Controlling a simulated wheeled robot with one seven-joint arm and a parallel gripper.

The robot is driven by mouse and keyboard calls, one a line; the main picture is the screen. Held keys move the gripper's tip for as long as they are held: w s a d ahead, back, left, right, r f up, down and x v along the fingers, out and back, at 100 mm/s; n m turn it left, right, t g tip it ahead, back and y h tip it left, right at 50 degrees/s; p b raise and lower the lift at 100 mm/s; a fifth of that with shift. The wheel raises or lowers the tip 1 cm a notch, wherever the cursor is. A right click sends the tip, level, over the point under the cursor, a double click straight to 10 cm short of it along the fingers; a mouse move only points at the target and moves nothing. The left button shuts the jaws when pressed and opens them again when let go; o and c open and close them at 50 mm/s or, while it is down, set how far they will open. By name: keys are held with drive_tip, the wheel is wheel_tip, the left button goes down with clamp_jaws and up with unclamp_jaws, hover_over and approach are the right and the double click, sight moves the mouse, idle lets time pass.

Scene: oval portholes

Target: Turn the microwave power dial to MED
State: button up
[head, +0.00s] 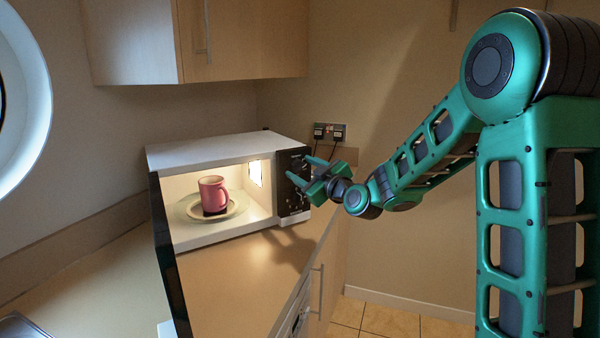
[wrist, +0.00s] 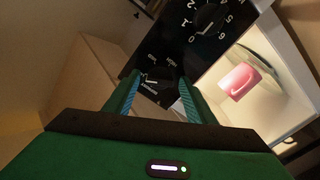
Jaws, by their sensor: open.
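The microwave (head: 215,152) stands on the counter with its door (head: 171,255) swung open. Its black control panel (head: 292,206) is at the right of the cavity and is partly covered by my gripper (head: 299,168). In the wrist view the panel shows a dial with word labels (wrist: 154,77), which I take as the power dial, and a numbered dial (wrist: 209,20). My gripper (wrist: 159,78) is open, its two fingers either side of the word-labelled dial in that view. I cannot tell whether they touch it. The labels are too small and tilted to read the setting surely.
A pink mug (head: 213,193) stands on a plate (head: 186,212) inside the lit microwave. A wall socket with plugs (head: 329,132) is behind it at the right. Cupboards (head: 240,45) hang above. The counter in front of the cavity (head: 235,270) is clear.

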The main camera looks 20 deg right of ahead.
drive_tip(key=shift+w, duration=0.1)
drive_tip(key=c, duration=1)
drive_tip(key=shift+m, duration=0.4)
drive_tip(key=m, duration=0.4)
drive_tip(key=shift+m, duration=0.4)
drive_tip(key=m, duration=0.6)
drive_tip(key=shift+d, duration=0.2)
drive_tip(key=o, duration=1)
